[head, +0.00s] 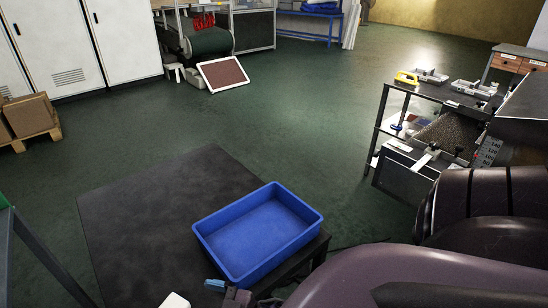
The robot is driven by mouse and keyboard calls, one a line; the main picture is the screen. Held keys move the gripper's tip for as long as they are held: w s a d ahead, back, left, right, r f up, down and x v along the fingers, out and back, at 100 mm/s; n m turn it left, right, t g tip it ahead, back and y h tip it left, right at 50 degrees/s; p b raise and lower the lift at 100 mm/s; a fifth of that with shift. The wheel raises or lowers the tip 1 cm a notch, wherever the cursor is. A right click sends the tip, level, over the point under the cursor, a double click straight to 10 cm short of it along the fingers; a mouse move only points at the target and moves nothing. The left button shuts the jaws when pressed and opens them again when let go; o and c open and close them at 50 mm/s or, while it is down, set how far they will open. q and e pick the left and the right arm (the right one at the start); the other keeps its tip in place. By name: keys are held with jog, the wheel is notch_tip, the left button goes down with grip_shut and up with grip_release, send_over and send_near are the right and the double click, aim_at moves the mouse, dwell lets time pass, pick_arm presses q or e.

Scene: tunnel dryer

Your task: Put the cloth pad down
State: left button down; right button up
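I cannot make out a cloth pad for certain. A small light blue piece (214,285) and a white piece (175,300) show at the bottom edge, both mostly cut off; I cannot tell what either is. Dark parts that look like my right gripper (250,298) show just below the near side of the blue tray, at the end of my large purple arm from the right. Its fingers are cut off, so its opening and anything in it are hidden. My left gripper is not in view.
An empty blue tray (314,215) sits on a dark table (322,244). A black mat (130,215) lies on the floor beyond. A shelf cart (440,92) with tools stands right. White cabinets (122,40) and a pallet with boxes (50,135) stand left. The middle floor is clear.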

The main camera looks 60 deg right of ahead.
jog(key=s+d+f+m+g+h, duration=0.2)
jog(key=s+d+f+g+h, duration=0.1)
jog(key=s, duration=0.4)
jog(key=s+d+f+m+g+h, duration=0.2)
jog(key=s+d+f+h, duration=0.1)
jog(key=s, duration=0.3)
jog(key=shift+s+d+f+m+g, duration=0.3)
jog(key=shift+s+d+f+g, duration=0.1)
jog(key=shift+d+f, duration=0.15)
